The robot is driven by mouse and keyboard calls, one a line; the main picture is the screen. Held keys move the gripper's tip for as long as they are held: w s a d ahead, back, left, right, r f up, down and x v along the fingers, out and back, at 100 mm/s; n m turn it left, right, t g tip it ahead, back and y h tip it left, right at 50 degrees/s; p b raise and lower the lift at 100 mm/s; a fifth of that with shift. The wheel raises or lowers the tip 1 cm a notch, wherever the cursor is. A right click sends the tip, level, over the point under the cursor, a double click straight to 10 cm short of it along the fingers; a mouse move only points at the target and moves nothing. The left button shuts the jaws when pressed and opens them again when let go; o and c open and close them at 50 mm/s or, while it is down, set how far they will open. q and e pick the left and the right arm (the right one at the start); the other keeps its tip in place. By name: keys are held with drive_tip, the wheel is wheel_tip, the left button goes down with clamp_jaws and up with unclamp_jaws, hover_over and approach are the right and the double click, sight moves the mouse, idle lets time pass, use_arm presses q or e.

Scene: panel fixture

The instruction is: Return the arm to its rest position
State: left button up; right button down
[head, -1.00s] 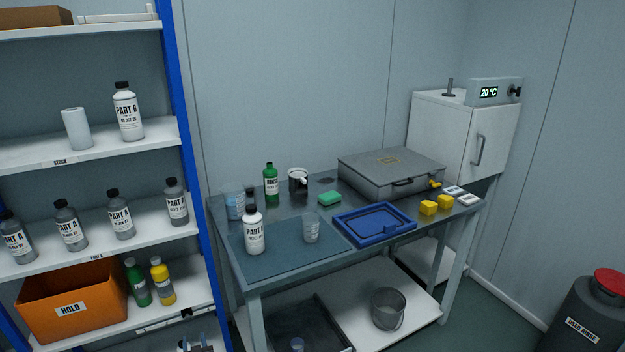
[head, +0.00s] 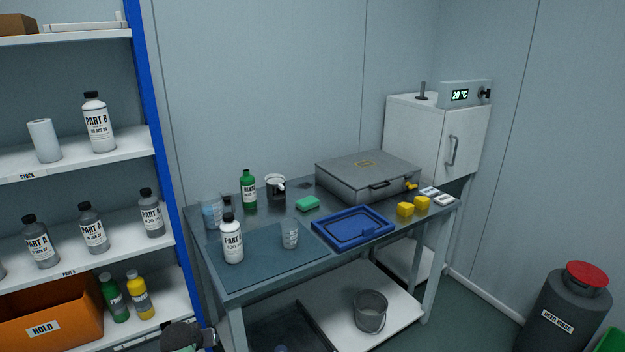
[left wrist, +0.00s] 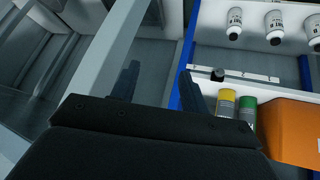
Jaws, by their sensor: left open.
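My left gripper (left wrist: 160,88) shows in the left wrist view with its two dark fingers spread apart and nothing between them. The view is tipped, with the shelf unit to its right and a pale table leg to its left. In the head view, a dark rounded part of my left arm shows at the bottom edge, in front of the gap between shelf unit and table; its fingertips cannot be made out there. My right arm is in neither view.
The blue-posted shelf unit (head: 146,115) holds bottles and an orange HOLD bin (head: 50,318). The table (head: 275,285) carries a white bottle (head: 232,240), cups, a blue tray (head: 322,236) and a grey case (head: 350,184). A red-lidded waste drum (head: 563,312) stands at right on the floor.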

use_arm(q)
drive_tip(key=s+d+r+m+g+h, duration=0.1)
drive_tip(key=s+d+r, duration=0.1)
drive_tip(key=s+d, duration=0.6)
drive_tip(key=s+d+r+m+g, duration=0.1)
drive_tip(key=s+d+r+m, duration=0.15)
drive_tip(key=s, duration=0.95)
drive_tip(key=s+d+r+m+g+h, duration=0.1)
drive_tip(key=s+d+r, duration=0.1)
drive_tip(key=s+d, duration=0.6)
drive_tip(key=s+f+g, duration=0.2)
drive_tip(key=s+f, duration=0.4)
drive_tip(key=s, duration=0.6)
drive_tip(key=shift+s+a+p, duration=0.35)
